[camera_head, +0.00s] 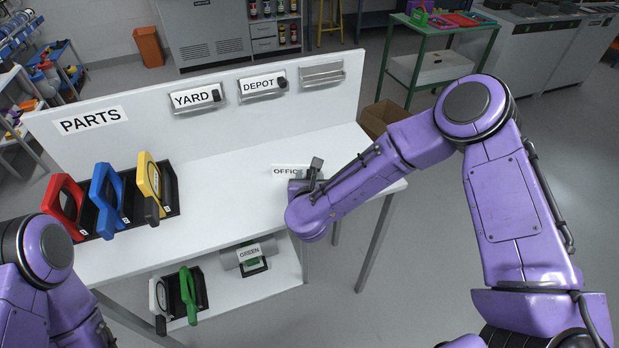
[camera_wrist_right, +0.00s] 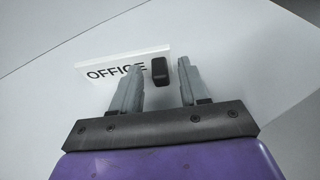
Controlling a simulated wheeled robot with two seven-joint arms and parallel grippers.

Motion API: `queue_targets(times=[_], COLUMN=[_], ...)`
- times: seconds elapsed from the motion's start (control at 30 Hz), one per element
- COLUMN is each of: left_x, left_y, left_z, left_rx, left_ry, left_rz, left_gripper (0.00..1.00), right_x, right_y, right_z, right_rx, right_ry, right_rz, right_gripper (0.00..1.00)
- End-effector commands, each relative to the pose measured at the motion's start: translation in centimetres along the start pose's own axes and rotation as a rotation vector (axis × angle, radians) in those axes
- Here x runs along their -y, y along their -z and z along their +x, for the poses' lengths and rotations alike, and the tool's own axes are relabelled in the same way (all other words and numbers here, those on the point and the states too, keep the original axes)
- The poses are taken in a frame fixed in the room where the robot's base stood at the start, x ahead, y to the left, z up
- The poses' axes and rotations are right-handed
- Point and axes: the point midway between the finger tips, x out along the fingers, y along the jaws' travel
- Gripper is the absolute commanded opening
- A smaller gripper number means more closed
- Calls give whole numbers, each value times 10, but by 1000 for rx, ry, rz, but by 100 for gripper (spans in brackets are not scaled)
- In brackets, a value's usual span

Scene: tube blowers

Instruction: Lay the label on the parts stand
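A white label reading OFFICE (camera_head: 283,171) lies on the white worktop, near its right end. In the right wrist view the OFFICE label (camera_wrist_right: 102,73) has a black block (camera_wrist_right: 160,71) at its right end. My right gripper (camera_head: 311,177) is low over the worktop beside the label and covers part of it. In the wrist view its fingers (camera_wrist_right: 161,82) are apart, with the black block between and just ahead of the tips; I see no contact. A PARTS sign (camera_head: 90,120) is on the back panel. My left gripper is out of view; only its arm shows at lower left.
YARD (camera_head: 190,98) and DEPOT (camera_head: 258,84) labels sit in holders; a third holder (camera_head: 322,75) is empty. Red (camera_head: 65,200), blue (camera_head: 106,195) and yellow (camera_head: 149,180) pieces stand in a black rack. The middle worktop is clear.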

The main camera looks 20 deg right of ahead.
Motion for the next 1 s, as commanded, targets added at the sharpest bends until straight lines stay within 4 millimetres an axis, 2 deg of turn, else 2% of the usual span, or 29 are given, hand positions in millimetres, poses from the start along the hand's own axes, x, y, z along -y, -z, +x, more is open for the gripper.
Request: queue_targets(times=[0.2,0.3,0.33,0.47,0.7,0.83,1.0], left_x=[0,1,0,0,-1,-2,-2], left_y=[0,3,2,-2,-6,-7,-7], left_z=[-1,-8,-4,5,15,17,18], left_rx=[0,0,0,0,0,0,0], left_ry=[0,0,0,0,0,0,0], left_rz=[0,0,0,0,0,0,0], left_gripper=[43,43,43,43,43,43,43], right_x=[0,0,-1,-1,0,0,0], right_y=[-1,-8,-4,-2,-2,-3,-4], right_z=[0,-3,-6,-34,-95,-114,-122], right_rx=[0,1,0,2,2,1,0], right_ry=[0,-1,-2,-4,-3,-2,0], right_rz=[0,-1,-1,-1,-2,0,-1], right_gripper=[44,44,44,44,44,44,44])
